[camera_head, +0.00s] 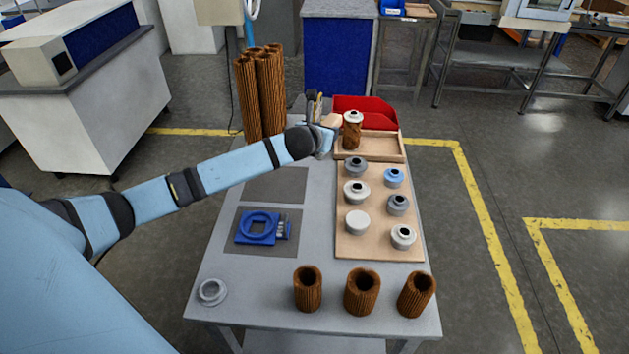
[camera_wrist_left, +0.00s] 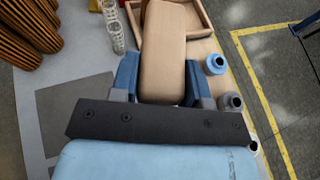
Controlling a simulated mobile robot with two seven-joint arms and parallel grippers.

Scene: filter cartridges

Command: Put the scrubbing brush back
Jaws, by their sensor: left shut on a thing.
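The scrubbing brush, a tan block with rounded corners (camera_wrist_left: 165,50), is between the jaws of my left gripper (camera_wrist_left: 160,85). Its bristles are not visible. In the head view my left gripper (camera_head: 327,132) is at the far part of the table, and a small part of the brush (camera_head: 332,120) shows beyond it. The gripper is shut on the brush, just left of the wooden tray (camera_head: 385,157). Whether the brush touches anything below is hidden. My right gripper is not in view.
A brown pleated cartridge with a pale cap (camera_head: 352,133) stands at the tray's left end, close to my gripper. A red bin (camera_head: 365,106) is behind. Tall brown cartridges (camera_head: 260,95) stand at the left. Several caps sit on a wooden board (camera_head: 378,238). A grey mat (camera_head: 276,185) is bare.

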